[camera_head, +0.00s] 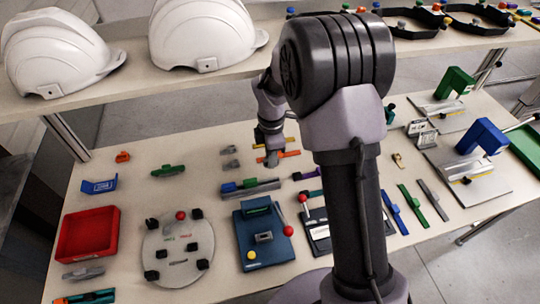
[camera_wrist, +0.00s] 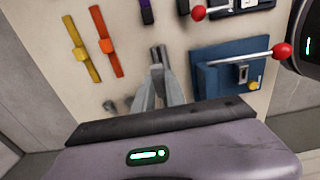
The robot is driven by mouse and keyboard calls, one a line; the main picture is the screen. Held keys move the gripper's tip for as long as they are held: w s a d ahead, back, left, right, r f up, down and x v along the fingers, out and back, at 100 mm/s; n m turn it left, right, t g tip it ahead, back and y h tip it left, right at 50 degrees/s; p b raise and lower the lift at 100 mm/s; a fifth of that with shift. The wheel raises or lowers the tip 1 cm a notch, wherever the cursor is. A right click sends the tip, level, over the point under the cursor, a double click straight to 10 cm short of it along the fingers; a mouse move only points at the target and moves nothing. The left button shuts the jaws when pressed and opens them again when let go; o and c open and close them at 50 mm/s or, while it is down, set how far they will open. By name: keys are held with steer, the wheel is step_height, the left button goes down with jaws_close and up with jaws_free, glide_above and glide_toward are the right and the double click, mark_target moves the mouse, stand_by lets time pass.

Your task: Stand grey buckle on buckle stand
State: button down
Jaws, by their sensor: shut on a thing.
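My gripper (camera_head: 272,152) is low over the back middle of the table, near the yellow and orange strips. In the wrist view my gripper (camera_wrist: 158,70) has its fingers shut on a small grey piece (camera_wrist: 158,54), which seems to be the grey buckle. The fingers cover much of it, so its tilt and any contact with the table cannot be told. Two small grey pieces (camera_head: 230,156) lie left of the gripper in the head view. A labelled blue bracket (camera_head: 99,186) at the left may be the buckle stand; its label is unreadable.
A blue lever fixture (camera_head: 263,250) with red and yellow knobs stands at the front middle. A round plate (camera_head: 178,250) with black blocks and a red tray (camera_head: 88,234) are at left. White helmets (camera_head: 203,35) stand on the raised shelf. My arm hides part of the table.

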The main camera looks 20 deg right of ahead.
steer(key=shift+s, duration=0.15)
steer(key=b, duration=0.3)
glide_above(270, 184)
steer(key=w, duration=0.1)
steer(key=f, duration=0.5)
steer(key=shift+d+f, duration=0.35)
steer(key=shift+f, duration=0.1)
steer(key=shift+p, duration=0.35)
stand_by(0.7)
steer(key=shift+f+b, duration=0.95)
steer(key=shift+f, duration=0.6)
steer(key=c, duration=1.3)
jaws_free()
